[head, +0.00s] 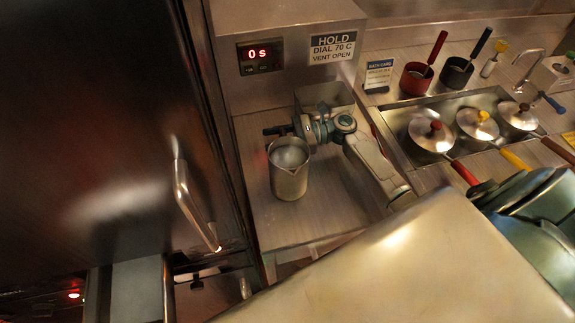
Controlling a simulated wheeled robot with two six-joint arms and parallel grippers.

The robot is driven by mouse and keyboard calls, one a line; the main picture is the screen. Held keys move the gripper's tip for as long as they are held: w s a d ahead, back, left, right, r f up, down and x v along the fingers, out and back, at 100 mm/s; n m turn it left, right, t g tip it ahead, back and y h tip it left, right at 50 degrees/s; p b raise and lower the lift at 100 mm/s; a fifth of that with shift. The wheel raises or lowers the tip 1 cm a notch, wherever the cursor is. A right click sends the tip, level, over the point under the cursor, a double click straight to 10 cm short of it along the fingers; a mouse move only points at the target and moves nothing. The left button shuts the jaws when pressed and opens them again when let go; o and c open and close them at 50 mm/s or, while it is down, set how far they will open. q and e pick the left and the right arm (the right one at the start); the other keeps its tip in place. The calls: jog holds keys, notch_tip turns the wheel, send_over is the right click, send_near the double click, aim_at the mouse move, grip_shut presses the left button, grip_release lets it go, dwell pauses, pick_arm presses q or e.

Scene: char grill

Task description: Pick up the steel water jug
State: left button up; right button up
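The steel water jug (289,172) stands upright on the steel counter, below the unit with the red display. Its open top faces up and shows a pale, greyish inside. My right gripper (276,131) is just behind the jug's rim, its dark fingers pointing left. The fingers look close to the rim, but I cannot tell whether they touch it. I cannot tell whether they are open or shut. No jug handle shows clearly. My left gripper is not in view.
A steel box (324,96) stands behind my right gripper. To the right are lidded pots (432,134) in a sunken well, red and black pans (416,79), and a small sign (379,75). A dark door with a handle (184,195) stands left. Counter in front of the jug is clear.

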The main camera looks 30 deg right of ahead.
jog(key=shift+d, duration=0.1)
grip_shut()
jog(key=shift+r, duration=0.1)
dwell(1.1)
